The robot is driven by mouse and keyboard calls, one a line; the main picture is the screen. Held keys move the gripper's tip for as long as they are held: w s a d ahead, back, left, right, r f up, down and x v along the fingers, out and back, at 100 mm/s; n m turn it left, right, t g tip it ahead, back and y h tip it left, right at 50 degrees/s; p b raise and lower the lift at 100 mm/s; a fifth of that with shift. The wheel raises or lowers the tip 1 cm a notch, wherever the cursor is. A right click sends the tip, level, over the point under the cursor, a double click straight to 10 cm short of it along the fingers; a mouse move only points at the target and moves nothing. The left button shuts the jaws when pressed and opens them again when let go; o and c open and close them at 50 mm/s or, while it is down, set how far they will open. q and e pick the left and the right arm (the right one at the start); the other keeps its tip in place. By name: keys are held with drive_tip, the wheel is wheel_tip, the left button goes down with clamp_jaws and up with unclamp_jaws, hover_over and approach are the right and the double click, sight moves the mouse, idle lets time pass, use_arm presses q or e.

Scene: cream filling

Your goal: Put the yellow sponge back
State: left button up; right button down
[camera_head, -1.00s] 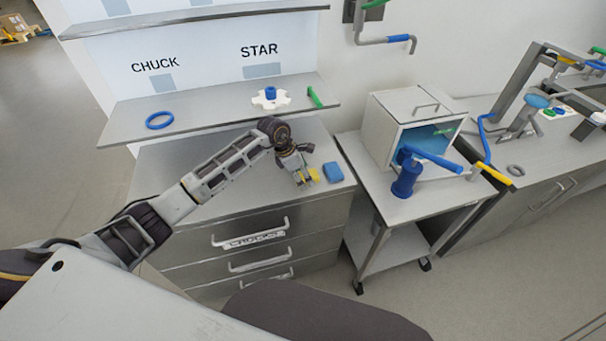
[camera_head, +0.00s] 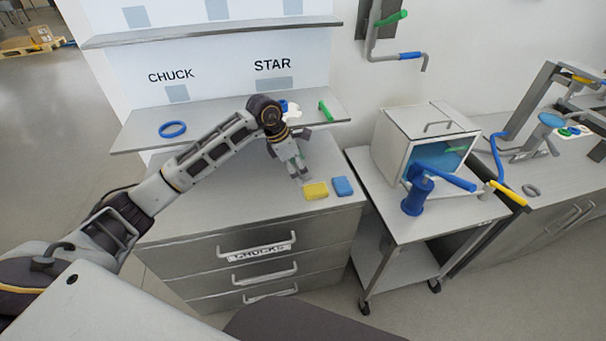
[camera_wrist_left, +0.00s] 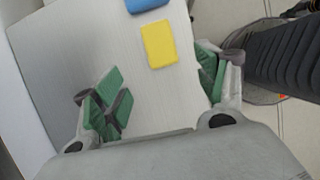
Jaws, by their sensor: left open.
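The yellow sponge (camera_head: 316,191) lies flat on the metal drawer cabinet top (camera_head: 220,200), near its front right corner, beside the blue sponge (camera_head: 342,186). In the left wrist view the yellow sponge (camera_wrist_left: 159,44) lies beyond the fingertips, with the blue sponge (camera_wrist_left: 146,4) further off at the top edge. My left gripper (camera_head: 303,176) is just behind and left of the yellow sponge, apart from it. Its green-padded fingers (camera_wrist_left: 160,92) are wide apart with nothing between them. My right gripper is not in view.
A shelf (camera_head: 220,123) above the cabinet holds a blue ring (camera_head: 172,129), a white part partly hidden by my arm, and a green piece (camera_head: 326,111). A cart (camera_head: 365,175) to the right carries a grey box (camera_head: 405,140) and a blue lever tool (camera_head: 418,193).

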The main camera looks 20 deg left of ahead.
use_arm(q)
drive_tip(key=shift+s+a+r, duration=0.1)
drive_tip(key=shift+r, duration=0.25)
idle(0.3)
